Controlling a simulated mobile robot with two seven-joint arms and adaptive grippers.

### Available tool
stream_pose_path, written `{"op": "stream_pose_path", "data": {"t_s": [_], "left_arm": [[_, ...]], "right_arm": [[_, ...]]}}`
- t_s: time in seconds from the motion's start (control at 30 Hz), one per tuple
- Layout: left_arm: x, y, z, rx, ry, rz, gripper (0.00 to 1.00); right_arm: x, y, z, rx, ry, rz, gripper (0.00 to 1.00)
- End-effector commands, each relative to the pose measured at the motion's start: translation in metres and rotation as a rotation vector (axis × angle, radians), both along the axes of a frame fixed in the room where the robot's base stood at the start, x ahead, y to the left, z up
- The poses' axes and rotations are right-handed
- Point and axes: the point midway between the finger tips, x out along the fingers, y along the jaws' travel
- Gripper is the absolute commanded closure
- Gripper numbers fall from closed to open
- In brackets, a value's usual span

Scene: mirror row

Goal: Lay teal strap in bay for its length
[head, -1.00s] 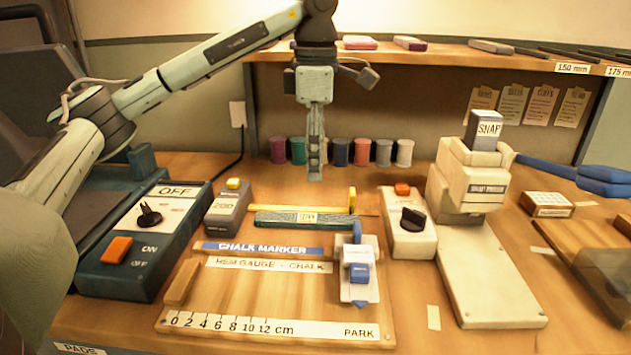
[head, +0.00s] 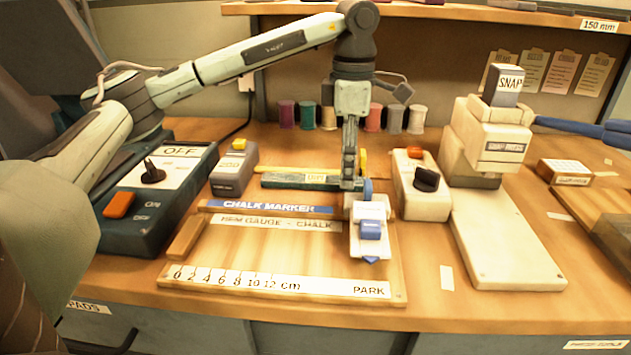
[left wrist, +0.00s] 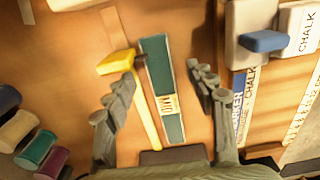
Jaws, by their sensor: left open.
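The teal strap (head: 285,181) lies on the bench behind the hem gauge board, with a pale label near its middle. In the left wrist view the strap (left wrist: 156,68) runs lengthwise between my fingers. My left gripper (head: 348,184) points down at the strap's right end and hides part of it. In the left wrist view my left gripper (left wrist: 160,90) is open, one finger on each side of the strap; I see no contact. Bays are on the shelf (head: 460,9); a 150 mm label (head: 599,26) marks its edge. My right gripper is not in view.
A yellow L-shaped tool (left wrist: 118,62) lies close beside the strap, also between my fingers. Thread spools (head: 307,117) stand behind. A box with a black knob (head: 421,188) and the snap press (head: 487,140) stand to the right. The hem gauge (head: 280,240) is in front.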

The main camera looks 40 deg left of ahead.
Motion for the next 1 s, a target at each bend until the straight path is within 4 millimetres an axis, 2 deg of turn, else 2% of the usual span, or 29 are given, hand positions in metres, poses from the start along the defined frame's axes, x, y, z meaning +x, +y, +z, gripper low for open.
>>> {"op": "stream_pose_path", "data": {"t_s": [0.13,0.4,0.83,1.0], "left_arm": [[0.0,0.0,-0.016,0.0,0.0,0.0,0.45],[0.0,0.0,-0.019,0.0,-0.001,0.0,0.45],[0.0,0.0,-0.019,0.0,-0.001,0.0,0.98],[0.0,0.0,-0.019,0.0,-0.001,0.0,1.0]], "right_arm": [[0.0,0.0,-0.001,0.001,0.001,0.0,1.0],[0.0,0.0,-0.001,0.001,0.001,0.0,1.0],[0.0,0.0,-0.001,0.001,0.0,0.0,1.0],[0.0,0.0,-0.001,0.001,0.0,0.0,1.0]]}}
